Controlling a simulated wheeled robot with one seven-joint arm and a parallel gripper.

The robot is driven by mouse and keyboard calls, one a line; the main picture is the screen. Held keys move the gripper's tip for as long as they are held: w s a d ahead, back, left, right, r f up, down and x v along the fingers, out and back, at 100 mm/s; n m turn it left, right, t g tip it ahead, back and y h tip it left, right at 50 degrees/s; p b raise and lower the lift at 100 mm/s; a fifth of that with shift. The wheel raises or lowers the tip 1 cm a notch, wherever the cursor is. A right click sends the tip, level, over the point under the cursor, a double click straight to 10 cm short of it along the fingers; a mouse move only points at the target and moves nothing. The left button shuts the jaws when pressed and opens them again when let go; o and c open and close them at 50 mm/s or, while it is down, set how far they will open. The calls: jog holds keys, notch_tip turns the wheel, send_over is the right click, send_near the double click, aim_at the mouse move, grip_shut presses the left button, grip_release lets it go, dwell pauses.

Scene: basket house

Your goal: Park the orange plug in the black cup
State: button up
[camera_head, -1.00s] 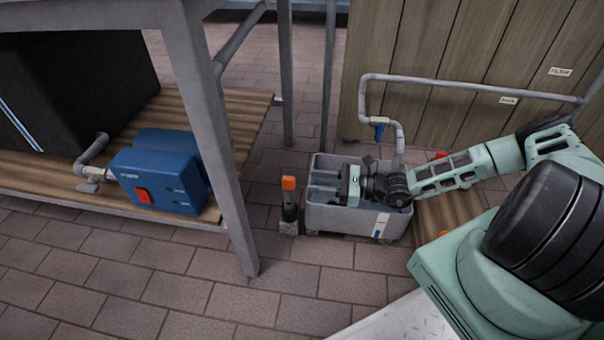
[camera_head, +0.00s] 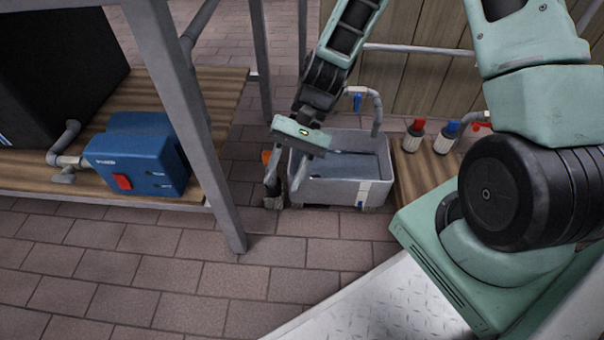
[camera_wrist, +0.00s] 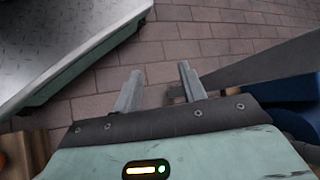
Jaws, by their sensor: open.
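A small orange piece (camera_head: 266,157) shows at the left of the grey tub, mostly behind my gripper. A dark upright body stands below it on a small grey foot; I cannot tell whether it is the black cup, nor where orange and dark parts meet. My gripper (camera_head: 283,187) points down in front of it, at the tub's left edge, fingers apart and empty.
The grey tub (camera_head: 338,190) holds dark water-like contents. A metal table leg (camera_head: 196,130) and blue box (camera_head: 138,155) are at left. Front floor is clear.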

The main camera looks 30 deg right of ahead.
jog(key=s+a+r+n+t+h, duration=0.3)
jog(key=s+r+n+t+h, duration=0.2)
jog(key=s+r+n, duration=0.7)
notch_tip(320, 180, up, 3)
jog(key=h, duration=0.2)
jog(key=shift+s+a+f+n+h, duration=0.15)
jog(key=shift+s+n+h, duration=0.15)
jog(key=shift+n, duration=0.1)
notch_tip(320, 180, up, 50)
jog(key=p, duration=5)
